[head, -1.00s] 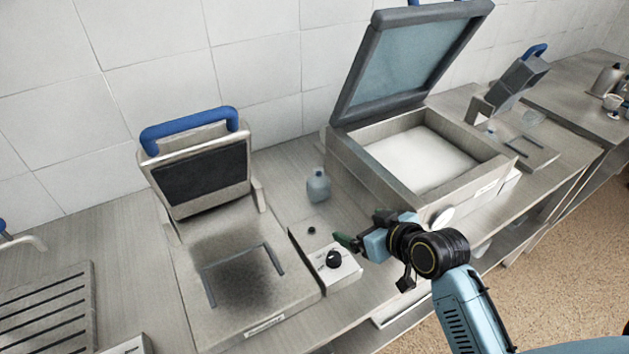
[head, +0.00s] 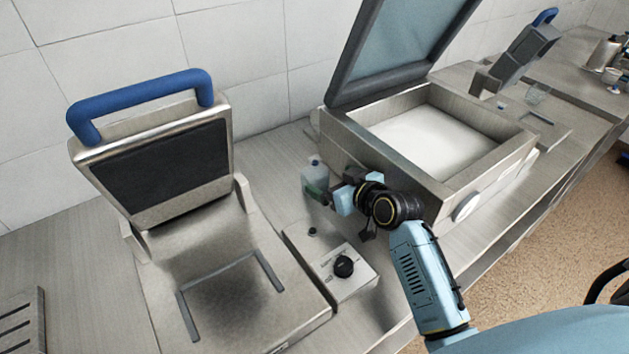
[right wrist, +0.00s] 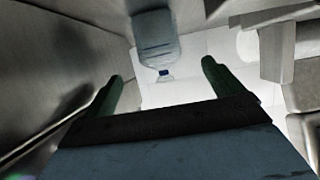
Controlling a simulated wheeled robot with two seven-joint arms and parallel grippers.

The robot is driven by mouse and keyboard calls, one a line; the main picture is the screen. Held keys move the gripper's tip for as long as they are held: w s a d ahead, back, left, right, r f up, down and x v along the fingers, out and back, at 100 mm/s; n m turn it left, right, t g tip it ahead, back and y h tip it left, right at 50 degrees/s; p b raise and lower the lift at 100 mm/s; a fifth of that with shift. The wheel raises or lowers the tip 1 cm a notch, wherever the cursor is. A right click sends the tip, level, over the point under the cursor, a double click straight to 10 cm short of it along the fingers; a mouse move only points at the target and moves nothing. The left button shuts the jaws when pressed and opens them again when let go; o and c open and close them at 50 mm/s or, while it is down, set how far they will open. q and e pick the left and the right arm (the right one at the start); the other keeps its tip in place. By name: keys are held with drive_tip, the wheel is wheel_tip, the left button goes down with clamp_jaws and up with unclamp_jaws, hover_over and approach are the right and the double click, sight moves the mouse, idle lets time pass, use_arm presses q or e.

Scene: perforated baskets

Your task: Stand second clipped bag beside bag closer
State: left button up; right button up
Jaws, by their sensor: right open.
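No clipped bag is recognisable in either view. I cannot tell which appliance is the bag closer; a hinged press (head: 160,165) with a blue handle stands open at the left. A small translucent blue-grey bottle (head: 313,175) stands upright on the counter between this press and the large open-lidded machine. My right gripper (head: 328,190) is open beside the bottle in the head view, its fingers partly hidden there. In the right wrist view, the bottle (right wrist: 155,38) with its blue cap lies ahead of the open fingers (right wrist: 162,85), apart from them. My left gripper is out of view.
The large machine (head: 512,160) with its raised lid stands close to the right of my gripper. A box with a black knob (head: 345,290) sits in front of the bottle. A smaller device (head: 520,55) is at the back right.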

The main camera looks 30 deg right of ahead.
sight(318, 172)
drive_tip(key=shift+b+x, duration=0.4)
drive_tip(key=shift+x, duration=3.75)
drive_tip(key=shift+r, duration=0.15)
drive_tip(key=shift+r, duration=0.1)
drive_tip(key=c, duration=1.2)
